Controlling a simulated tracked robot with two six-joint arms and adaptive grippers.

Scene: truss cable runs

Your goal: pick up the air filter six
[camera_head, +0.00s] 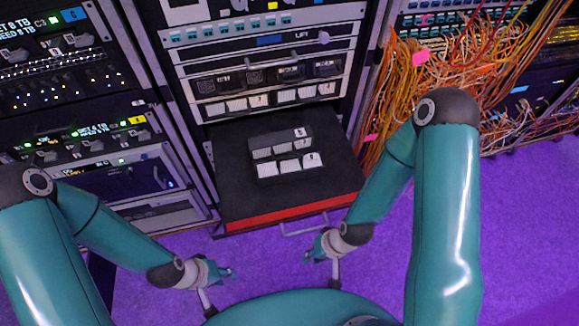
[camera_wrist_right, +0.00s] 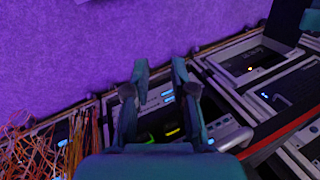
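Two dark blocks with pale front panels sit one in front of the other on the black pulled-out shelf (camera_head: 235,185). The front block (camera_head: 288,170) has a small white tag that may read 6, so it is probably air filter six. The rear block (camera_head: 280,145) has a similar tag, perhaps 5. My right gripper (camera_head: 314,250) is in front of the shelf, near its handle, apart from both blocks. In the right wrist view its two fingers (camera_wrist_right: 161,72) are spread with nothing between them. My left gripper (camera_head: 224,273) is lower left of the shelf; its fingers are too small to read.
The shelf has a red front edge (camera_head: 270,222) and a metal handle (camera_head: 304,226). Rack units (camera_head: 265,75) stand above and behind it. Loose orange cables (camera_head: 410,90) hang at the right. Purple floor (camera_head: 530,220) is clear at the right.

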